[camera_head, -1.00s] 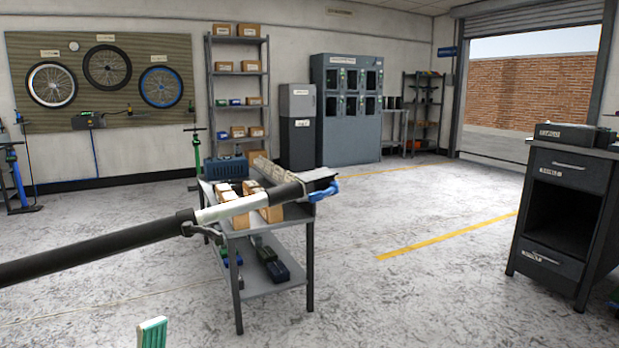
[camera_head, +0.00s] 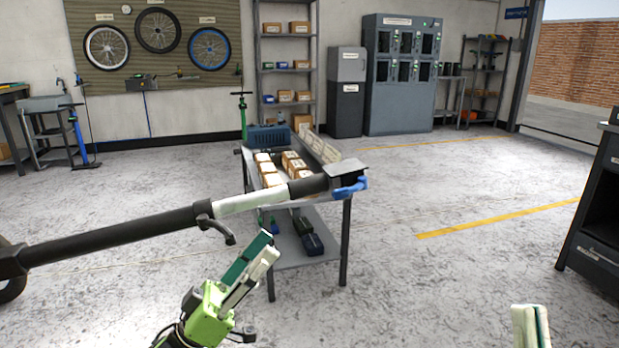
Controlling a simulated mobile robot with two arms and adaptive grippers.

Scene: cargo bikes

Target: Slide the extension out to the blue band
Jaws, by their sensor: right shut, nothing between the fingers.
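A long black tube (camera_head: 120,235) crosses the view from the left, rising slightly to the right. A silver-white section (camera_head: 250,200) sits along it, followed by a black end piece. At the right tip are a flat grey plate and a blue part (camera_head: 350,187); I cannot tell whether this is the blue band. A black lever (camera_head: 216,229) hangs under the tube. My green left gripper (camera_head: 271,241) is below the silver section, apparently apart from it; its finger gap is unclear. My right gripper (camera_head: 530,309) shows only its pale fingertips at the bottom right, shut and empty.
A grey cart (camera_head: 347,245) with cartons and a blue toolbox stands behind the tube. A dark cabinet (camera_head: 590,215) is at the right edge. Shelving, lockers and a wheel board line the back wall. The floor at centre right is clear.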

